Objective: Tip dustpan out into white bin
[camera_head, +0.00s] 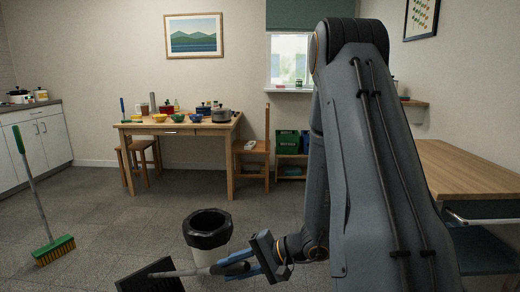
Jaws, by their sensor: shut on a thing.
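The white bin (212,257) stands on the floor at the bottom centre, with a black liner folded over its rim. The dustpan (148,279) is a dark pan with a pale grey handle (190,272). It shows at the bottom edge, left of and in front of the bin, and is partly cut off by the frame. My gripper (232,265), with blue fingers, is shut on the dustpan's handle. The handle crosses in front of the bin's lower body. I cannot tell whether anything lies in the pan.
A wooden table (178,130) with pots and bowls, and chairs, stand at the back. Another wooden table (475,173) is at right. Open floor lies between the broom and bin.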

